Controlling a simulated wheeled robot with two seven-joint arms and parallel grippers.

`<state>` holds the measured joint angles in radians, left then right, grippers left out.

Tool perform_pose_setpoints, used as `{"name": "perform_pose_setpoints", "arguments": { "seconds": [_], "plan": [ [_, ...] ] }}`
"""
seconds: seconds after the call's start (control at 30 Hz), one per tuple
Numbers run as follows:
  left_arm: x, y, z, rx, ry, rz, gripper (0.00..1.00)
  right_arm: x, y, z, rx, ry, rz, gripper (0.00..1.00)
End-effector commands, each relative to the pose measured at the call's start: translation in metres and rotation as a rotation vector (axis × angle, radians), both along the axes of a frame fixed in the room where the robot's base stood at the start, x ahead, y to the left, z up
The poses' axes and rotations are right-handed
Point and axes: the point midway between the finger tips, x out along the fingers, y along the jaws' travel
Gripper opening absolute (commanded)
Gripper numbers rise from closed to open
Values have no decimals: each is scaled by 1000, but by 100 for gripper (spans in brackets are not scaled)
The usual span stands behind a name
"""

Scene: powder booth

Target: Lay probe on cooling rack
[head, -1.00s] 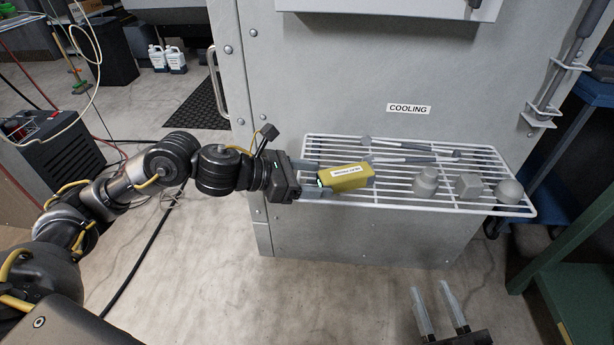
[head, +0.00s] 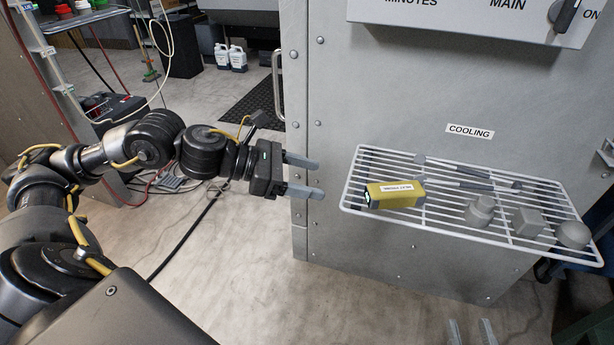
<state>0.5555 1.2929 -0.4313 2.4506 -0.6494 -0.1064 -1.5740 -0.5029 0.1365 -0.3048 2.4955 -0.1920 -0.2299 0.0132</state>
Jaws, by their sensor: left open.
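The yellow probe (head: 396,194) with a white label lies on the left part of the white wire cooling rack (head: 352,197). The rack is fixed to the grey booth wall under a COOLING label. My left gripper (head: 304,177) is open and empty, to the left of the rack and apart from the probe. My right gripper (head: 470,333) shows only as two finger ends at the bottom edge. They stand apart with nothing visible between them.
Grey rods (head: 468,180) lie at the back of the rack. Several grey parts, among them a stepped part (head: 480,211), a block (head: 527,222) and a round piece (head: 573,235), stand on its right side. A control box (head: 470,22) juts out above. Floor in front is clear.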

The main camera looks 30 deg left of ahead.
Motion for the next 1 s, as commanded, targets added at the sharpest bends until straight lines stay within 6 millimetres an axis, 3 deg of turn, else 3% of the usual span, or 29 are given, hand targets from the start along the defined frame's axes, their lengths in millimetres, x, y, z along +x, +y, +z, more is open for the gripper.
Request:
{"name": "perform_pose_setpoints", "arguments": {
  "seconds": [0.13, 0.27, 0.4, 0.53, 0.73, 0.83, 0.97, 1.0],
  "plan": [
    [-3, -12, -7, -65, 52, -1, 65, 0, 0, 0, 0, -1, 1, 36],
    [-18, -54, -31, -329, 286, 16, 65, 0, 0, 0, 0, -1, 1, 36],
    [-48, -113, -54, -818, 750, 79, 65, 0, 0, 0, 0, -1, 1, 36],
    [-70, -146, -62, -1313, 1228, 171, 65, 0, 0, 1, 0, -1, 1, 36],
    [-85, -152, -78, -1964, 1786, 290, 65, 0, 0, 1, 0, -1, 0, 36],
    [-89, -148, -87, -2186, 1938, 318, 65, 0, 0, 1, 0, -1, 0, 36],
    [-91, -143, -93, -2342, 2032, 327, 65, 0, 0, 1, 0, -1, 0, 36],
    [-92, -143, -94, 2363, -2044, -327, 65, 0, 0, 0, 0, -1, 0, 36]
  ]
}}
